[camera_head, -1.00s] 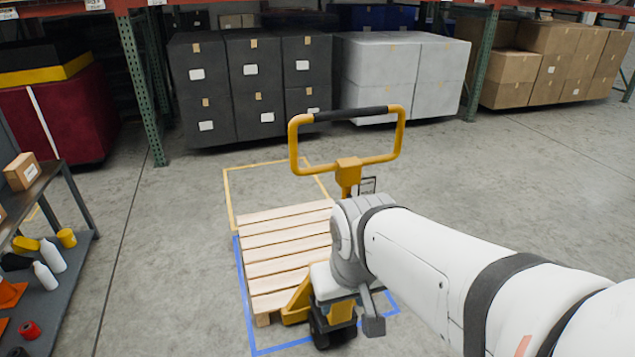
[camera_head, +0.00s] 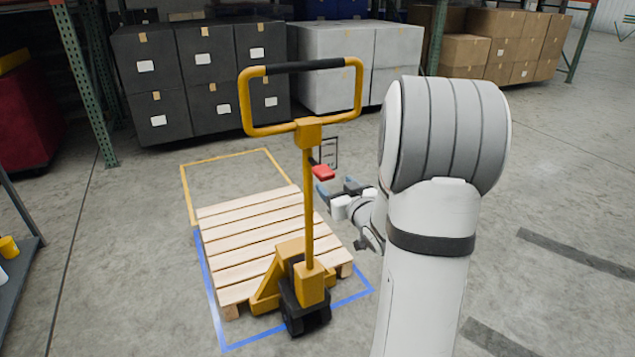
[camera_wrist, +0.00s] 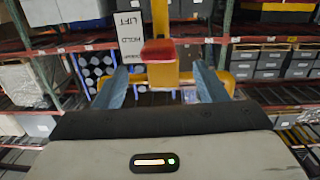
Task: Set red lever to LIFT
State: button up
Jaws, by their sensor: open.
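The red lever (camera_head: 323,172) sticks out from the yellow upright post (camera_head: 308,210) of the pallet jack, below its loop handle. In the wrist view the red lever (camera_wrist: 158,50) is ahead, between the lines of the two fingers. Which mark the lever stands at is unclear. My gripper (camera_head: 338,189) is open and empty, right of the post and slightly below the lever; its blue-grey fingers show in the wrist view (camera_wrist: 160,84). No contact is visible.
The pallet jack's yellow loop handle (camera_head: 302,66) rises above the lever. A wooden pallet (camera_head: 250,241) lies on the floor inside blue and yellow tape. Dark boxes (camera_head: 158,85) and grey boxes (camera_head: 335,75) stand behind. The floor to the right is open.

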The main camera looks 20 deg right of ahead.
aim_at(329, 178)
jog(key=shift+w+d+f+t+y, duration=0.1)
jog(key=shift+d+f+t+y, duration=0.2)
jog(key=shift+t, duration=0.1)
jog(key=w, duration=0.7)
jog(key=shift+w+a, duration=0.2)
jog(key=shift+w, duration=0.1)
jog(key=shift+c, duration=0.3)
